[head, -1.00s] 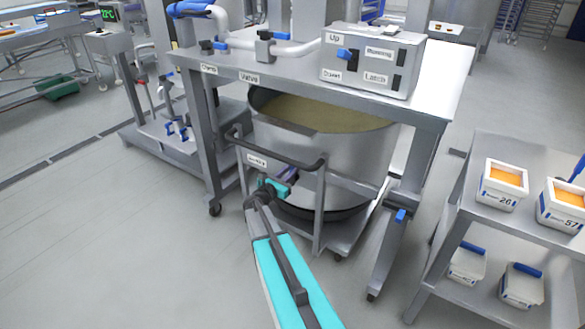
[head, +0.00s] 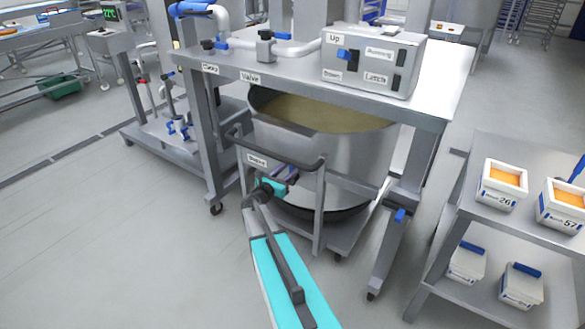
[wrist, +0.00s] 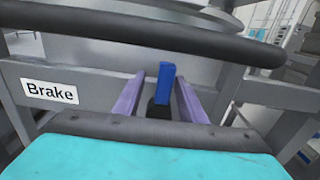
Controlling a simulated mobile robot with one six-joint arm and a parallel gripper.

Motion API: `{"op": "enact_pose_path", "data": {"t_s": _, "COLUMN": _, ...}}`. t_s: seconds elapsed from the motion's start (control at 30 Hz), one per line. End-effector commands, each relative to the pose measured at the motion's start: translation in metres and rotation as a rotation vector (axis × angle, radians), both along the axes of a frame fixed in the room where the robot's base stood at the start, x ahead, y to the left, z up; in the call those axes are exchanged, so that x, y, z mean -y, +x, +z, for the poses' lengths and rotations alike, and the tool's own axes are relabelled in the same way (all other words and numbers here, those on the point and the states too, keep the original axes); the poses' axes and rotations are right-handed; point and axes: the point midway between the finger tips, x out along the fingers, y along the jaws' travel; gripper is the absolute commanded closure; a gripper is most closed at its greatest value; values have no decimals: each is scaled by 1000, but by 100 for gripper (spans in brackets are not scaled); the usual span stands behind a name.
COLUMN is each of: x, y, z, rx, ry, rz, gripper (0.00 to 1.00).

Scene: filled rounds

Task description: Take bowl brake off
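The large steel bowl (head: 350,155) holds a yellowish mass and stands on a wheeled frame with a dark push bar (head: 300,164). A white "Brake" label (wrist: 50,92) is on the frame's grey crossbar, below the push bar. To its right is the brake lever (wrist: 166,84), a blue upright handle on a black base. My gripper (wrist: 158,95) is open, its two purple fingers on either side of the lever. The lever appears closer to the right finger; contact cannot be told. In the head view my gripper (head: 286,173) is at the frame's front, and the lever is hard to make out.
A control box (head: 373,62) with Up, Down, Running and Latch labels sits on the steel table above the bowl. The dark push bar crosses close above my gripper. A shelf cart (head: 470,222) with labelled tubs stands at right. The floor at left is clear.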

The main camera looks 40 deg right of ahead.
Motion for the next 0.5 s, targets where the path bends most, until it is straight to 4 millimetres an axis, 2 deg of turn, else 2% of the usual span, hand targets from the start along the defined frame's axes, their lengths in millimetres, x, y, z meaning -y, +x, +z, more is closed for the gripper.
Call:
{"op": "enact_pose_path", "data": {"t_s": 0.27, "x": -7, "y": -3, "z": -1, "rx": 1, "ry": 1, "rz": -3, "gripper": 62}}
{"op": "enact_pose_path", "data": {"t_s": 0.5, "x": -32, "y": -10, "z": -1, "rx": 1, "ry": 1, "rz": -2, "gripper": 62}}
